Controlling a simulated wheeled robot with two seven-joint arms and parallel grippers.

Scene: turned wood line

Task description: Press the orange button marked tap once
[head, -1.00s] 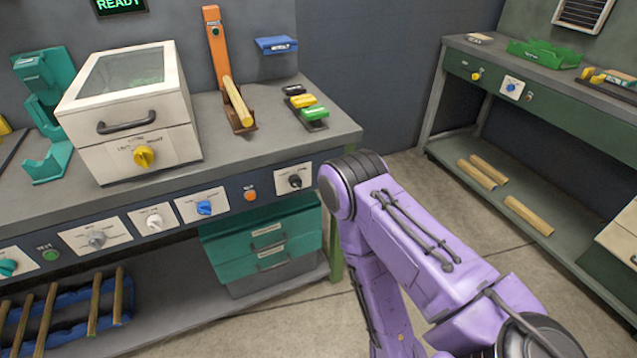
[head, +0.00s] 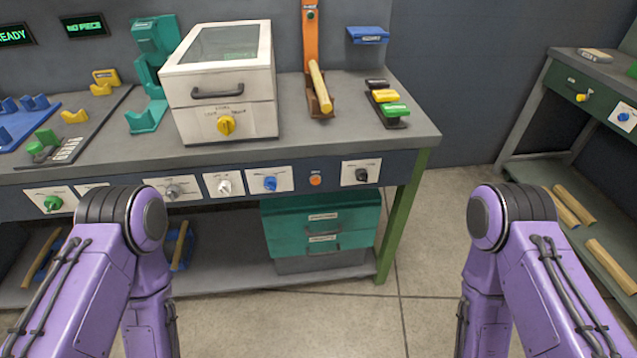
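A small round orange button (head: 315,180) sits on the dark front panel of the workbench, between a blue knob (head: 270,183) and a black knob (head: 361,175). Its label is too small to read. Both of my purple arms show at the lower left and lower right of the head view, folded downward and apart from the bench front. Neither gripper is in view.
The grey bench (head: 290,148) carries a white lidded box (head: 222,120), an orange stand (head: 311,40) and several coloured blocks. Teal drawers (head: 322,225) stand underneath. A second bench (head: 600,72) is at the right. Open floor (head: 425,260) lies between the benches.

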